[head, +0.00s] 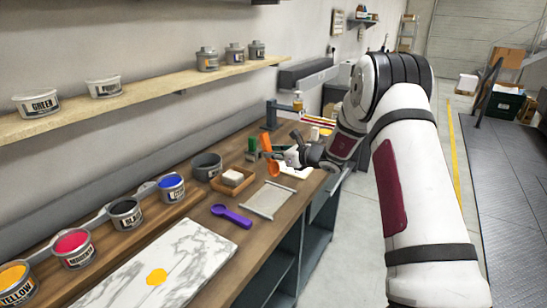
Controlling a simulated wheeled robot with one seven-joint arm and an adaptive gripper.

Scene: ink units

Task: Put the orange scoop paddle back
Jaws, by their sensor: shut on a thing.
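The orange scoop paddle (266,143) is at the far part of the wooden bench, tilted, with its orange showing above and below the fingers. My gripper (279,155) is shut on it, reaching in from the right. The gripper is small in the head view and partly covers the paddle, so the exact grip is hard to make out. A similar purple scoop paddle (231,215) lies on the bench, nearer the camera.
Ink tubs stand in a row on the left, including a yellow one (14,284). A marble slab (182,262) bears a yellow ink blob. A grey pot (207,166), a wooden tray (225,187) and a green-topped item (252,147) stand close to the gripper.

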